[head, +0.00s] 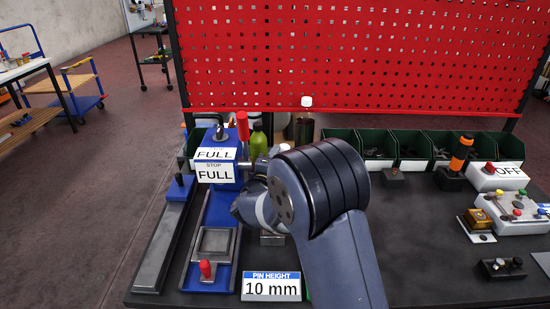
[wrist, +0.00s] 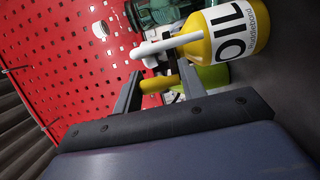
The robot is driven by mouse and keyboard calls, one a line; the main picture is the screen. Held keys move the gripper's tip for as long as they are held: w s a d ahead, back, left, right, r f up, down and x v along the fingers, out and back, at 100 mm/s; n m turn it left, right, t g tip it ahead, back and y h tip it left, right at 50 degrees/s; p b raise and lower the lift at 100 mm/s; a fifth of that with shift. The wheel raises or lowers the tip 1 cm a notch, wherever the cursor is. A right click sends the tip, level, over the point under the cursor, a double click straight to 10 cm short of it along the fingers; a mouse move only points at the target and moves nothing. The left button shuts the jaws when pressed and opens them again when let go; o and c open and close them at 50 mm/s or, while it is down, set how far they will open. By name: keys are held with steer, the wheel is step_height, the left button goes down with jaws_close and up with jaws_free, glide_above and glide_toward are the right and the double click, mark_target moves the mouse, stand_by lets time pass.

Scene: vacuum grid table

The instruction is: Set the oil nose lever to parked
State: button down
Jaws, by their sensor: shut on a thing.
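In the wrist view, a yellow oil bottle (wrist: 225,35) with a white "OIL" label shows at upper right. Its white nose (wrist: 170,44) reaches left, above my fingertips as pictured. My gripper (wrist: 160,78) has its two dark fingers on either side of a short yellow bar (wrist: 161,83) and is shut on it. A dark piece sits just beyond the bar, near the nose. I cannot tell whether the yellow bar is the nose lever's handle, nor read a lever position. In the head view my arm hides the gripper and the oil bottle.
A red perforated board (head: 350,55) rises behind the table. Green bins (head: 428,148) line its foot. A blue fixture with "FULL" signs (head: 214,173) stands left of my arm, near a green bottle (head: 258,141). A "10 mm" sign (head: 271,287) is in front.

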steer(key=shift+r, duration=0.15)
steer(key=c, duration=1.2)
jaws_free()
steer(key=shift+o, duration=0.2)
steer(key=shift+s+a, duration=0.1)
steer(key=shift+s, duration=0.15)
steer(key=v, duration=1)
steer(key=shift+b, duration=0.35)
steer(key=shift+s, duration=0.1)
